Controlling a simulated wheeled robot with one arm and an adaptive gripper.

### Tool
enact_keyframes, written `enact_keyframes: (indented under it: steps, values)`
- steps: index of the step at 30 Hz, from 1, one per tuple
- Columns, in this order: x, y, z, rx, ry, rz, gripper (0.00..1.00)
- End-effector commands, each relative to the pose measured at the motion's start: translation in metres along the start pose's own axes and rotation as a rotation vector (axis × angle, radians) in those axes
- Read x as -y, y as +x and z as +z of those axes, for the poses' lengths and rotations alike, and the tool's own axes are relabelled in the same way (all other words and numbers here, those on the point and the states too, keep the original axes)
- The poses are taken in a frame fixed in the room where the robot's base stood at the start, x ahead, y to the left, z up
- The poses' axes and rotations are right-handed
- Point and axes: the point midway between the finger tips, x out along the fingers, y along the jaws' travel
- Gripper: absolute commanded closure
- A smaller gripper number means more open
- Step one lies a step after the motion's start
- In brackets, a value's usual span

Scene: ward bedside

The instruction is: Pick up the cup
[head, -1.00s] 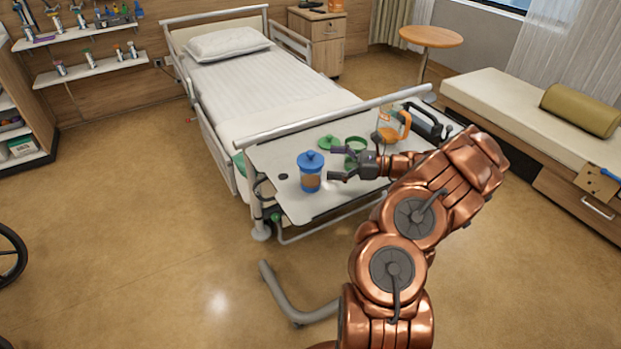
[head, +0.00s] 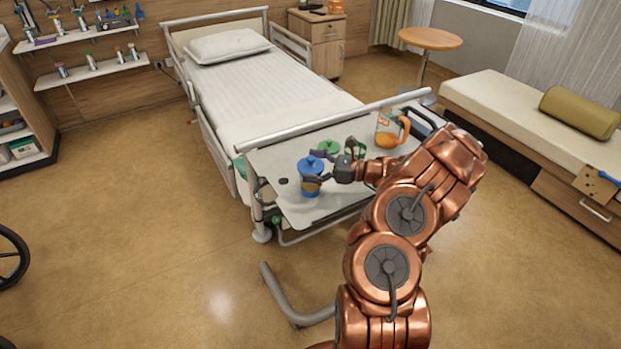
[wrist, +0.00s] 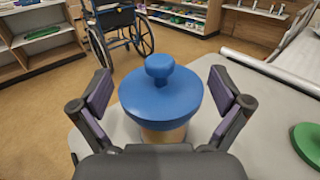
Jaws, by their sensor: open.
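The cup (head: 310,186) is blue with a brown band and a blue lid with a knob. It stands upright on the overbed table (head: 285,205), near its left end. In the wrist view the cup's blue lid (wrist: 160,92) sits between the two open fingers of my gripper (wrist: 160,95), and the lower cup is mostly hidden by the lid and the gripper body. In the head view my gripper (head: 319,166) reaches the cup from the right, its fingers around it. I see gaps between the fingers and the lid, so it is not clasped.
A clear jug (head: 388,131) with orange contents and handle stands farther right. The bed's rail (head: 330,120) runs along the table's far side.

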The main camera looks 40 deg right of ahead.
Motion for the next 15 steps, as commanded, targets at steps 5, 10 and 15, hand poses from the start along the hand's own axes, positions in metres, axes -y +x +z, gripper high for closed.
enact_keyframes:
  steps: [5, 10, 15]
  values:
    - [0.0003, 0.0001, -0.0004, -0.001, -0.001, -0.001, 0.00]
    - [0.0003, 0.0000, -0.0005, -0.001, -0.001, -0.001, 0.16]
    - [0.0004, 0.0000, -0.0004, -0.001, -0.001, -0.001, 0.33]
